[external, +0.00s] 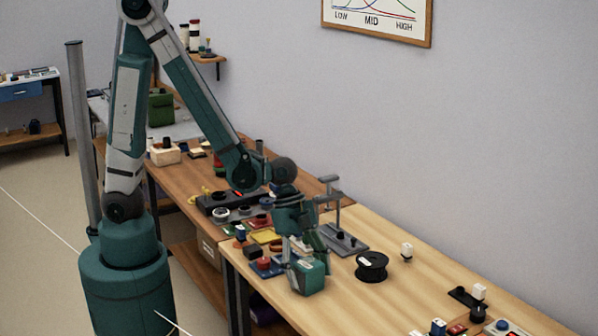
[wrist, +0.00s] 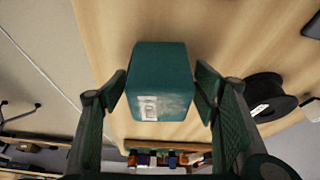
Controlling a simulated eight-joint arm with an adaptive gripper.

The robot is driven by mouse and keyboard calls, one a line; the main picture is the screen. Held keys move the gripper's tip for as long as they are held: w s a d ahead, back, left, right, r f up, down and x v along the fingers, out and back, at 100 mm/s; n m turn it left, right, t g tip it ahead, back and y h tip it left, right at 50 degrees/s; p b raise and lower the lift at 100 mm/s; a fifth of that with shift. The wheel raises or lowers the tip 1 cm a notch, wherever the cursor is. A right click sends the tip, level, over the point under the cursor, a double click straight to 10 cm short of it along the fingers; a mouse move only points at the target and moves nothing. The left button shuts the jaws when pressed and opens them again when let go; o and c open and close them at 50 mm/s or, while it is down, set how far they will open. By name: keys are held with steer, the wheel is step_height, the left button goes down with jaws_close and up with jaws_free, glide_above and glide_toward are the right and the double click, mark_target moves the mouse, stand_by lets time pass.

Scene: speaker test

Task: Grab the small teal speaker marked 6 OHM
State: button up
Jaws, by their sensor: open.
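A small teal box (external: 309,279), which fits the teal speaker, stands near the front edge of the light wooden table. In the wrist view the teal box (wrist: 160,68) lies between my fingers and carries a pale label whose lettering I cannot read. My gripper (wrist: 161,92) is open, with one finger on each side of the box. A gap shows on the left side; on the right the finger is very close, and I cannot tell if it touches. In the external view my gripper (external: 307,262) reaches down over the box and hides part of it.
A black spool (external: 371,266) lies to the right of the box. A grey stand (external: 343,238) is behind it, and several small coloured parts crowd the table to its left. A small white-topped part (external: 407,251) stands farther right. The table between the spool and the front-right items is clear.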

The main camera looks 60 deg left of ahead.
steer(key=shift+c, duration=0.5)
steer(key=c, duration=1.2)
steer(key=shift+r, duration=0.15)
steer(key=shift+r+p, duration=1.55)
steer(key=shift+r, duration=3.3)
